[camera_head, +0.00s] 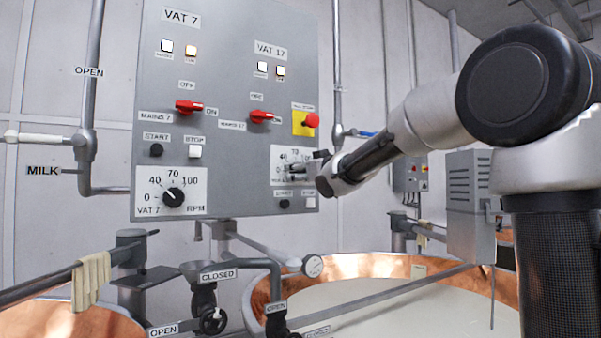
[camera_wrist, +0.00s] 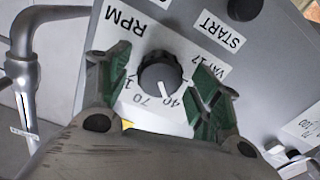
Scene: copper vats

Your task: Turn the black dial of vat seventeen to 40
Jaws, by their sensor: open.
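The black dial of vat seventeen (camera_wrist: 160,74) shows in the wrist view on its white scale plate (camera_wrist: 130,101), upside down there. Its white pointer line aims near 40, slightly toward the 70 side. My gripper (camera_wrist: 155,82) is open, with one green-padded finger on each side of the dial and visible space between pads and knob. In the head view my gripper (camera_head: 308,168) is at the lower right of the grey panel (camera_head: 228,80), in front of the vat 17 scale plate (camera_head: 282,153). It largely hides the dial there.
The vat 7 dial (camera_head: 173,197) is at the panel's lower left. Red switches (camera_head: 189,107) (camera_head: 261,117) and a red emergency button (camera_head: 312,120) stick out above. A START button (camera_head: 284,203) sits below the vat 17 dial. Copper vats (camera_head: 385,267) and pipes lie beneath.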

